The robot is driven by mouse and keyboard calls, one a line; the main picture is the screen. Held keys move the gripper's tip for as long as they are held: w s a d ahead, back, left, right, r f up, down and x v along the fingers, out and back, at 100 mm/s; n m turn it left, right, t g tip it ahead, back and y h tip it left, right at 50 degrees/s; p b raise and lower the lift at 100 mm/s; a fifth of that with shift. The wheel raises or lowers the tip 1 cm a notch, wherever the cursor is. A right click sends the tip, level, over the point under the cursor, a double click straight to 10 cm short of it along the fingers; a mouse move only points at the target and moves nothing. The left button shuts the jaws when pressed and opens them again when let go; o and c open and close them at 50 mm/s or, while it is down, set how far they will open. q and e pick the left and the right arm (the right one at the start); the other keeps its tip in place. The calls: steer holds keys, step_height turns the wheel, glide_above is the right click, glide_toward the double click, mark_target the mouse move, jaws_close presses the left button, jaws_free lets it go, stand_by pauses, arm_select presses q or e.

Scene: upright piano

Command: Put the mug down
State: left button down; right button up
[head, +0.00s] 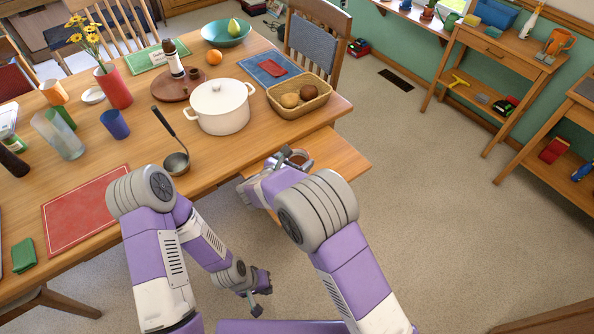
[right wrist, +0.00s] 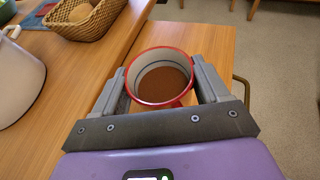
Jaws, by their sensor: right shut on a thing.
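The mug (right wrist: 161,78) has a red rim, a pale inside and brown contents. It sits upright between the two fingers of my right gripper (right wrist: 162,85), which is shut on it. In the head view the mug (head: 298,158) is partly hidden by my right gripper (head: 292,160), over the lower wooden surface (head: 338,160) beside the table's near right edge. I cannot tell whether the mug's base touches that surface. My left gripper (head: 260,291) hangs low in front of the table, away from the mug, and its finger opening is unclear.
The table (head: 230,150) holds a wicker basket (head: 318,104), a white pot (head: 220,125), a ladle (head: 176,160) and a red mat (head: 82,212). A chair (head: 312,50) stands behind.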

steer(key=shift+f+b, duration=0.7)
steer(key=shift+f, duration=1.45)
steer(key=shift+f, duration=0.15)
steer(key=o, duration=1.4)
steer(key=shift+c, duration=0.2)
